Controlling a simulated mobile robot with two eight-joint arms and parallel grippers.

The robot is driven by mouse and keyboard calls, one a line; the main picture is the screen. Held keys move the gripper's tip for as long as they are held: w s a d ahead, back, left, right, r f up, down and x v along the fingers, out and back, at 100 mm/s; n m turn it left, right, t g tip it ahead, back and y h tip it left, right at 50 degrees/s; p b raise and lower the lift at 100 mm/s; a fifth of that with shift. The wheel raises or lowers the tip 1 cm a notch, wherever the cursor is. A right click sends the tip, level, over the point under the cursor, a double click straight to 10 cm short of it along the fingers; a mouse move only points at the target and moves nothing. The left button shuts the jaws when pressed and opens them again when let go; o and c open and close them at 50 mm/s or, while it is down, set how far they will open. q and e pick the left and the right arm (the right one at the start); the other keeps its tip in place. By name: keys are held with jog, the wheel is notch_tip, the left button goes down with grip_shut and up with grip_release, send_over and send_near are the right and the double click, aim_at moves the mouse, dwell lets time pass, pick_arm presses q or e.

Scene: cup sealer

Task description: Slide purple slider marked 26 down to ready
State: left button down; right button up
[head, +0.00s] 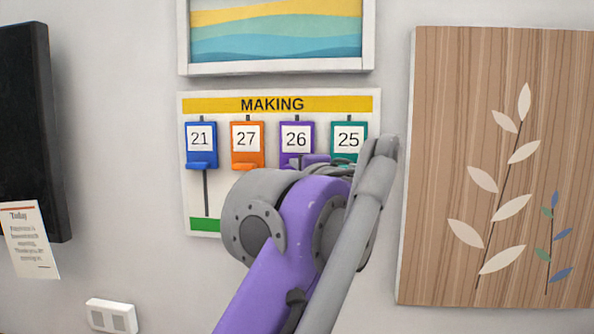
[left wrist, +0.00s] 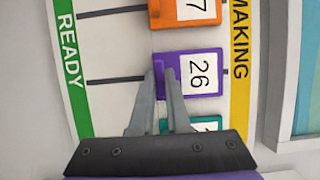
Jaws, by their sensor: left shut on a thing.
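The purple slider marked 26 (head: 296,139) is at the upper end of its slot, just under the yellow MAKING band (head: 272,104). It also shows in the left wrist view (left wrist: 198,74), where the picture is turned sideways. My left gripper (left wrist: 164,76) is shut on the purple slider's lower tab. In the head view my arm hides most of the fingers. The green READY strip (left wrist: 72,70) lies at the other end of the slot. In the head view only its left part (head: 205,224) shows. My right gripper is not in view.
The blue slider 21 (head: 201,140), orange slider 27 (head: 247,141) and teal slider 25 (head: 348,138) stand level with 26, close on either side. A framed picture (head: 276,68) hangs above and a wooden panel (head: 420,200) to the right.

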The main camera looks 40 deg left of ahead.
pick_arm(q)
jog(key=shift+f, duration=0.1)
dwell(0.8)
notch_tip(320, 180, down, 9)
jog(key=b, duration=0.3)
jog(key=shift+f, duration=0.2)
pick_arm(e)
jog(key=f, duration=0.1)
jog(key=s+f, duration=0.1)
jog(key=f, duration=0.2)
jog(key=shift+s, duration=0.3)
pick_arm(q)
jog(key=c, duration=0.9)
grip_release()
jog(key=v, duration=1.1)
jog(key=shift+r, duration=0.1)
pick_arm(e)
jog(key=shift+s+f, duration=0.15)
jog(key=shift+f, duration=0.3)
